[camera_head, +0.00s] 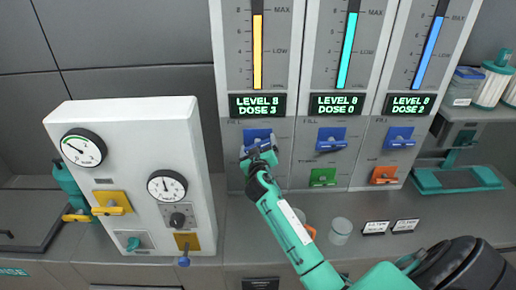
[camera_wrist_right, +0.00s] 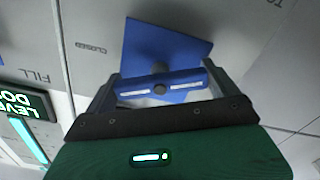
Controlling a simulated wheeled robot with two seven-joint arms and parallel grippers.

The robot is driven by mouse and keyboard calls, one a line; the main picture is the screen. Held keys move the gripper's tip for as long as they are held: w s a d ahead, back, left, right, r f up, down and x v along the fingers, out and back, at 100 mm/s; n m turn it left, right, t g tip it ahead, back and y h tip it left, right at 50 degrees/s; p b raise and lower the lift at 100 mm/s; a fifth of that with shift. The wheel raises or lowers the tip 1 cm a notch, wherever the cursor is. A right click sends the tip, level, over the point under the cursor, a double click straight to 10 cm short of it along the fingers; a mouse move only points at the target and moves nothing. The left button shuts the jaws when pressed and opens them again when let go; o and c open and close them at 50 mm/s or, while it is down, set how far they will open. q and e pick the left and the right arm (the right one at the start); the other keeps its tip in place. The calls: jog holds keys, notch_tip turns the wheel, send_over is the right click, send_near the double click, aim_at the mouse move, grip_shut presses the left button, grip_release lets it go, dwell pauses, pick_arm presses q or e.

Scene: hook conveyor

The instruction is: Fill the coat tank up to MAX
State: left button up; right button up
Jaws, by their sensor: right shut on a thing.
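Three tank gauges stand side by side with yellow (camera_head: 257,55), teal (camera_head: 347,52) and blue (camera_head: 430,52) columns, each near its top marks. The display (camera_head: 257,105) under the yellow one reads LEVEL 8, DOSE 3. Which gauge is the coat tank I cannot tell. My right gripper (camera_head: 260,152) is shut on the blue valve handle (camera_wrist_right: 185,90) below the yellow gauge. In the right wrist view its fingers (camera_wrist_right: 165,82) sit at both ends of the handle, in front of a blue plate (camera_wrist_right: 165,45); CLOSED and FILL are printed nearby. My left gripper is out of view.
Other blue valves (camera_head: 331,139) (camera_head: 398,137), a green valve (camera_head: 323,177) and an orange valve (camera_head: 385,174) sit to the right. A white box (camera_head: 130,150) with dials stands left. A clear cup (camera_head: 340,231) and teal stand (camera_head: 457,180) are on the counter.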

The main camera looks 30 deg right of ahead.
jog(key=shift+n, duration=0.8)
jog(key=shift+f, duration=0.1)
jog(key=o, duration=0.7)
jog(key=b+v, duration=0.4)
jog(key=v, duration=1)
jog(key=shift+w, duration=0.1)
